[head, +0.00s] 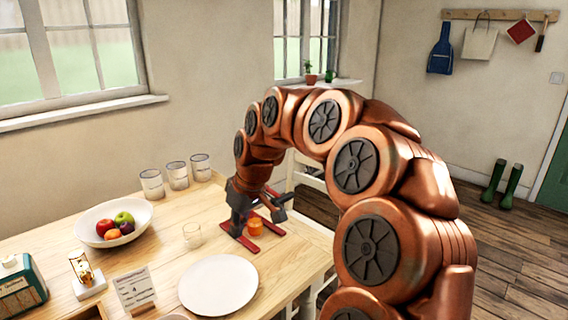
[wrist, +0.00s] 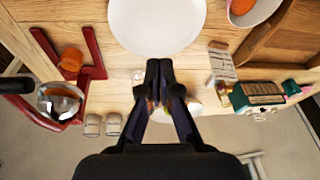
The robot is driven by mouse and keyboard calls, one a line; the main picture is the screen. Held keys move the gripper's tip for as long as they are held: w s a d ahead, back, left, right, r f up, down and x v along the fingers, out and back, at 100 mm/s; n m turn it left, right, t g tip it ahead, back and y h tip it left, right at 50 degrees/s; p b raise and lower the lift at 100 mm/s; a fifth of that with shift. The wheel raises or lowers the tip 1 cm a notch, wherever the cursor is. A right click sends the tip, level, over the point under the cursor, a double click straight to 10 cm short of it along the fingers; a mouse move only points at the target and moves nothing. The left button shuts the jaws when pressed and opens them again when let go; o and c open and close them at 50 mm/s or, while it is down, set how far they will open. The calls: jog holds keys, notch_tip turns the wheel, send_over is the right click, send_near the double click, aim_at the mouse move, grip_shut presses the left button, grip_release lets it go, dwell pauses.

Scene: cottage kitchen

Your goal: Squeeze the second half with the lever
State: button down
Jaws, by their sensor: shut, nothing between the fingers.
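The red press stands on the table, its base (head: 238,240) partly hidden behind my gripper in the head view. In the wrist view its red frame (wrist: 98,72) is at the left, with a shiny metal cup (wrist: 60,98) showing orange inside. A dark lever grip (wrist: 15,80) reaches in from the left edge; it also seems to show in the head view (head: 280,214). An orange round thing (head: 255,227), perhaps a glass of juice, stands on the base. My gripper (wrist: 160,68) is shut and empty, pointing down beside the press, apart from the lever grip in the wrist view.
A white plate (head: 218,286) lies in front of the press. An empty glass (head: 192,235) stands left of it. A fruit bowl (head: 88,215), several jars (head: 177,175), a sign card (head: 135,289) and a green box (head: 20,287) stand further left. A chair (head: 305,180) is behind.

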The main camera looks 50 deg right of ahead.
jog(key=d+r+m+t+h+p, duration=0.1)
jog(key=d+r+p, duration=0.5)
jog(key=d, duration=0.4)
jog(key=d+r+m+t+h+p, duration=0.1)
jog(key=d+r+p, duration=0.3)
jog(key=d+r, duration=0.45)
jog(key=p, duration=0.3)
send_over(280, 195)
jog(key=f, duration=0.9)
jog(key=shift+s+f, duration=0.1)
jog(key=shift+s, duration=0.1)
jog(key=f, duration=0.1)
jog(key=f+p, duration=0.1)
jog(key=shift+s+f, duration=0.35)
jog(key=shift+s, duration=0.05)
jog(key=shift+s+f+p, duration=0.15)
jog(key=shift+f+p, duration=0.3)
jog(key=shift+f, duration=0.25)
jog(key=shift+f, duration=0.15)
